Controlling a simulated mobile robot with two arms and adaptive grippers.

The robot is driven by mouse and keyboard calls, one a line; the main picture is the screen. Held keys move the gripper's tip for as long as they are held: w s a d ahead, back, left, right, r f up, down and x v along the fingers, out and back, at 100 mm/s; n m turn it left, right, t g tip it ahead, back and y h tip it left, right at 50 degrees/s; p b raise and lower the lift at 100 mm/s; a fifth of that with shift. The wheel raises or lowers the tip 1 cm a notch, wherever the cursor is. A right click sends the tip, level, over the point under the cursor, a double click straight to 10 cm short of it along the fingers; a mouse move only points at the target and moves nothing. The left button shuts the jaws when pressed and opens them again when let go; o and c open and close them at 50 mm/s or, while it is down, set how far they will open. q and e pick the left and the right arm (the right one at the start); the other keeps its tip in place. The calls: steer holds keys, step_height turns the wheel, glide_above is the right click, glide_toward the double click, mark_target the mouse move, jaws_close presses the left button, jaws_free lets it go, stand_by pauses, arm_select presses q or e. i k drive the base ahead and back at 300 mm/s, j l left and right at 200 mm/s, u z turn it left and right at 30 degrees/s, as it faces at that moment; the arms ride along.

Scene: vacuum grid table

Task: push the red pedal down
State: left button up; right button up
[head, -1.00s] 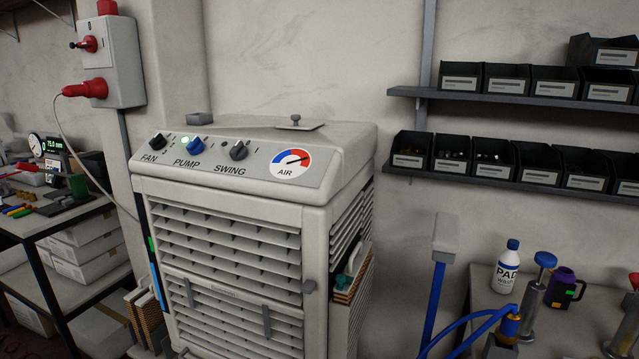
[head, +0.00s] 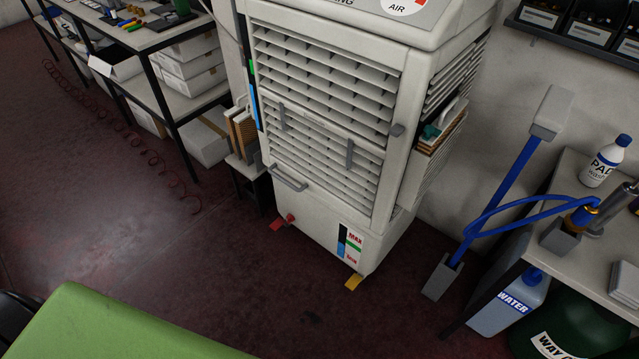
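The red pedal (head: 278,224) is small and sticks out at the foot of the air cooler (head: 325,222), at its lower left front corner, close to the floor. A small red knob or tap shows just beside it. I cannot tell from this view whether the pedal is up or down. A yellow pedal (head: 353,282) sticks out at the cooler's lower right front corner. Neither of my grippers is in view.
The dark red floor (head: 190,255) in front of the cooler is mostly clear. A green surface (head: 110,330) fills the lower left. A shelf bench (head: 190,100) stands left; a table (head: 585,245) with a water jug (head: 510,302) under it stands right. A coiled cable lies left.

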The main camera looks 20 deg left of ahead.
mark_target(278, 222)
steer(key=u, duration=1)
steer(key=i+j+z, duration=0.1)
steer(key=i+j, duration=0.3)
steer(key=j, duration=0.2)
steer(key=i+j+z, duration=0.25)
steer(key=j, duration=0.4)
steer(key=i+j, duration=0.25)
steer(key=i+j+z, duration=0.05)
steer(key=j, duration=0.05)
